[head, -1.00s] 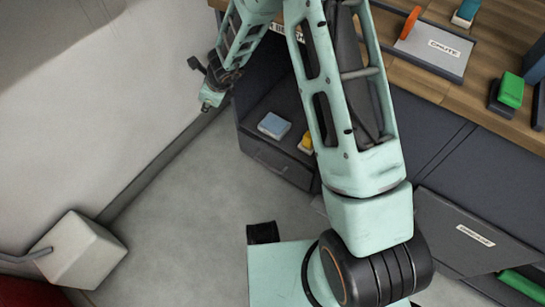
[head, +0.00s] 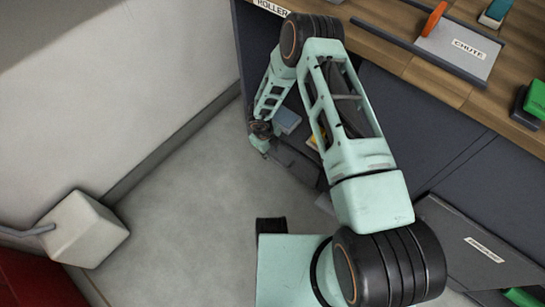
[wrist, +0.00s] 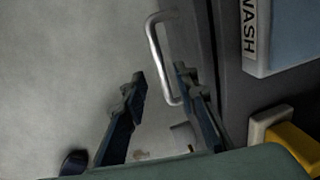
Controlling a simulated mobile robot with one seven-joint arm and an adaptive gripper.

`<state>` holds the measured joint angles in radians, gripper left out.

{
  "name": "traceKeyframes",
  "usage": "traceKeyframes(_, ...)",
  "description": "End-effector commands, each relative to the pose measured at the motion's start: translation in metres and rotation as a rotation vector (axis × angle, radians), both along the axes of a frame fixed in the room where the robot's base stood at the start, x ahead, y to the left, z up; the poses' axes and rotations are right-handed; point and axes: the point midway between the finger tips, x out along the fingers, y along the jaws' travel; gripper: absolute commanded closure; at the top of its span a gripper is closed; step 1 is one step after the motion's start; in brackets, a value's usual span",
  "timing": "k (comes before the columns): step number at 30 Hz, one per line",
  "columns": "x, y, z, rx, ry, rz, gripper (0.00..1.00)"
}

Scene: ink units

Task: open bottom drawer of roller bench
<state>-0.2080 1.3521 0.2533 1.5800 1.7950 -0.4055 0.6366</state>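The roller bench, with its ROLLER label (head: 272,7), stands at the upper middle of the head view. Its low dark drawer (head: 296,160) sits out from the bench, open at the top, with a blue box (head: 287,120) and a yellow item (head: 314,141) inside. My gripper (head: 263,145) is at the drawer's front, small and partly unclear there. In the wrist view my gripper (wrist: 160,76) is open, its two dark fingers apart. The silver bar handle (wrist: 156,48) on the drawer front (wrist: 200,40) runs down between the fingertips. Contact cannot be told.
The blue box (wrist: 285,35) reads WASH in the wrist view, near a yellow item (wrist: 292,146). A wall (head: 130,80) is close on the left. A pale cube (head: 85,230) stands at lower left. Bare floor (head: 190,200) lies before the drawer.

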Motion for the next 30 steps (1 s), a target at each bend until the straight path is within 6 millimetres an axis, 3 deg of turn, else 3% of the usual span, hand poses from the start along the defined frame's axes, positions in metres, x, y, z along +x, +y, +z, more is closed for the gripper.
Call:
traceKeyframes(1, 0.001, -0.001, -0.014, 0.001, 0.001, -0.001, 0.73)
traceKeyframes(7, 0.006, -0.004, -0.04, 0.001, -0.001, 0.0, 0.73)
traceKeyframes(20, 0.008, -0.005, -0.047, 0.001, -0.001, 0.001, 0.73)
traceKeyframes(27, 0.007, -0.005, -0.046, 0.001, -0.001, 0.001, 0.99)
traceKeyframes(30, 0.007, -0.005, -0.046, 0.001, -0.001, 0.001, 1.0)
